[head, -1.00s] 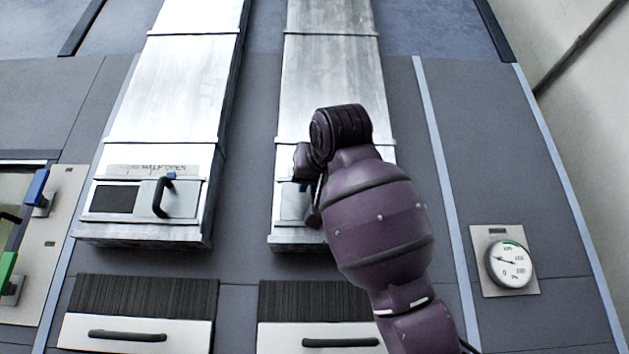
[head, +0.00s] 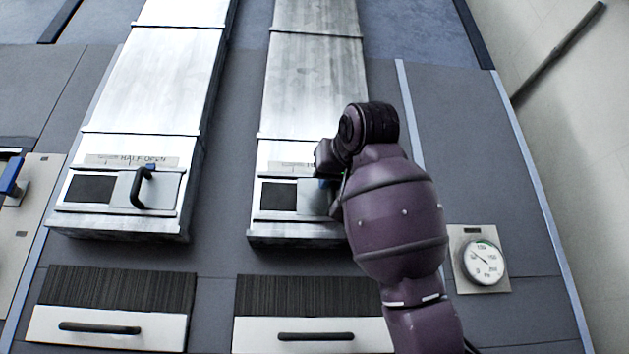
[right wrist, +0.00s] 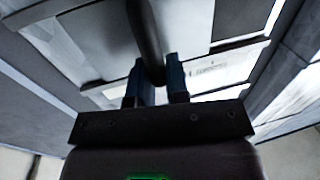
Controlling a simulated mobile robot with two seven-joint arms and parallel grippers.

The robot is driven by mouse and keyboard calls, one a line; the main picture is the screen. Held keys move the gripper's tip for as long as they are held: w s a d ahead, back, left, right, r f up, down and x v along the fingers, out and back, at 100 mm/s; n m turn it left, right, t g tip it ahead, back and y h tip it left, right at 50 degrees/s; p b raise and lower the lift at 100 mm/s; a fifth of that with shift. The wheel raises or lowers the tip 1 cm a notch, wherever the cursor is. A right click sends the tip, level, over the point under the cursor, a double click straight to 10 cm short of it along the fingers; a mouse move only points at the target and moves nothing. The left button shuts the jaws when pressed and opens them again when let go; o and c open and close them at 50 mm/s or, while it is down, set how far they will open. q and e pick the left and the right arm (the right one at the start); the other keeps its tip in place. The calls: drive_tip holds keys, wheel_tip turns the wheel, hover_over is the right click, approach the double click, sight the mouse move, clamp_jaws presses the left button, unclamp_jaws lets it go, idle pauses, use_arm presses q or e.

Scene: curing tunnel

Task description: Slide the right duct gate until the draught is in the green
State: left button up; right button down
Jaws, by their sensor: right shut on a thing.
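The right duct (head: 305,90) carries a sliding gate (head: 311,196) at its lower end, with a dark opening (head: 279,196) showing to the gate's left. My right gripper (head: 326,185) is at the gate, its fingers largely hidden by my wrist in the head view. In the right wrist view its two fingers (right wrist: 157,84) are shut around the dark gate handle (right wrist: 147,35). The draught gauge (head: 483,262) is at the right; its needle points to the upper left, and a small green band sits near the top of the dial. My left gripper is out of view.
The left duct (head: 155,90) has its own gate with a black handle (head: 142,187) and a label reading "half open". Two drawers with dark handles (head: 98,328) (head: 316,337) lie below the ducts. A blue-handled lever (head: 12,176) is at the left edge.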

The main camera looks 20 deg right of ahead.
drive_tip(key=c, duration=1.1)
unclamp_jaws()
drive_tip(key=shift+a, duration=0.2)
drive_tip(key=shift+s, duration=0.15)
drive_tip(key=s, duration=0.3)
drive_tip(key=s+b, duration=0.1)
drive_tip(key=s, duration=0.3)
drive_tip(key=s+b, duration=0.1)
drive_tip(key=s, duration=0.2)
drive_tip(key=shift+s+a, duration=0.25)
drive_tip(key=shift+a, duration=0.15)
